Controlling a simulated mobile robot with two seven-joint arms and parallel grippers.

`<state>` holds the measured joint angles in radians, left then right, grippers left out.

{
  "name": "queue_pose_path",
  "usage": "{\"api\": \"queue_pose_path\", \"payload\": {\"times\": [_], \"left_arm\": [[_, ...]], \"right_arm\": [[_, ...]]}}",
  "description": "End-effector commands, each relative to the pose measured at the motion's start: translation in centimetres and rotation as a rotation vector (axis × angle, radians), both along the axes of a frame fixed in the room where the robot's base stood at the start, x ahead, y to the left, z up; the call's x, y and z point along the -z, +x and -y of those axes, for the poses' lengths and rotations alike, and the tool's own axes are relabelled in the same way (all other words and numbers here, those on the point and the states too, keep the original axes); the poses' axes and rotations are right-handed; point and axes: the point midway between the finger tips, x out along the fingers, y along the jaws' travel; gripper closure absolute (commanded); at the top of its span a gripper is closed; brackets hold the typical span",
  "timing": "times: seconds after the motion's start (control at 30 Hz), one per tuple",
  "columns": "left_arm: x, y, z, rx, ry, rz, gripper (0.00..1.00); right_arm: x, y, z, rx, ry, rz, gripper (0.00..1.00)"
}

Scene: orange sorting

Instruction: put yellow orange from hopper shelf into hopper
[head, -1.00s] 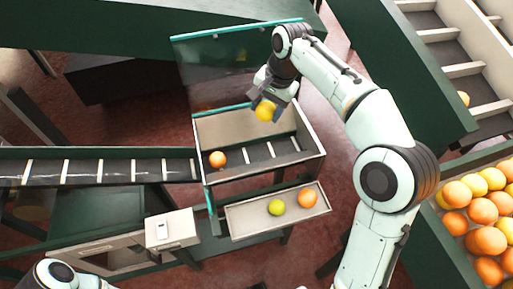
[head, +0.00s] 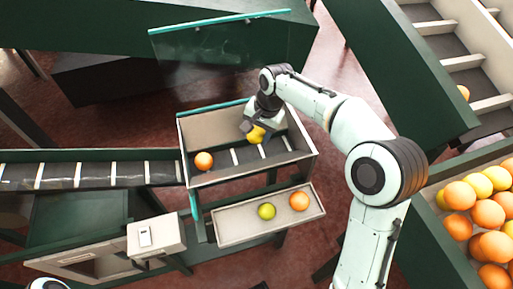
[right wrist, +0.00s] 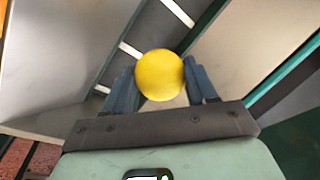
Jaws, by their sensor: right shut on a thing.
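My right gripper (head: 252,130) is shut on the yellow orange (head: 257,135) and holds it inside the hopper (head: 305,158), over its slatted floor. In the right wrist view the yellow orange (right wrist: 160,75) sits between the two blue-grey fingers. Whether it touches the hopper floor I cannot tell. An orange-coloured fruit (head: 204,161) lies at the left end of the hopper. The hopper shelf (head: 235,224) in front holds a yellow-green fruit (head: 267,211) and an orange fruit (head: 299,201). My left gripper is not in view.
A clear panel with a teal edge (head: 220,22) stands open behind the hopper. A slatted conveyor (head: 95,175) meets the hopper's left side. A bin of several oranges (head: 475,215) stands at the right. A small white box (head: 155,236) is at lower left.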

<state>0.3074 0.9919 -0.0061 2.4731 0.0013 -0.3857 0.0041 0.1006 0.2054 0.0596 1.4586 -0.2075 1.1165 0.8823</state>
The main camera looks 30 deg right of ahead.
Motion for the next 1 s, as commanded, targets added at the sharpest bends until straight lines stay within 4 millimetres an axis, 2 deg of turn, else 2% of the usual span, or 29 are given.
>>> {"api": "queue_pose_path", "payload": {"times": [0.03,0.23,0.5,0.93,0.97,1.0], "left_arm": [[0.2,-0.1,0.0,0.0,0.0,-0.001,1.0],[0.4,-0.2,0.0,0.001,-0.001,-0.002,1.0],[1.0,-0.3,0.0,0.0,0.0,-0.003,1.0],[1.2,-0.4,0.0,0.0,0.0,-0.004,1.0],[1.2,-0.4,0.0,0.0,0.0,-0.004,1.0],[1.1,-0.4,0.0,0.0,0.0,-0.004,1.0]], "right_arm": [[1.0,-0.1,0.0,0.0,0.0,-0.003,0.75],[2.6,0.0,0.0,-0.001,0.0,-0.001,0.75],[6.3,0.0,0.0,-0.002,-0.001,-0.001,0.75],[6.8,0.0,0.0,-0.002,0.0,0.0,0.75],[6.8,0.0,0.0,-0.001,0.0,0.0,0.37],[6.8,0.0,0.0,-0.001,0.0,0.0,0.33]]}}
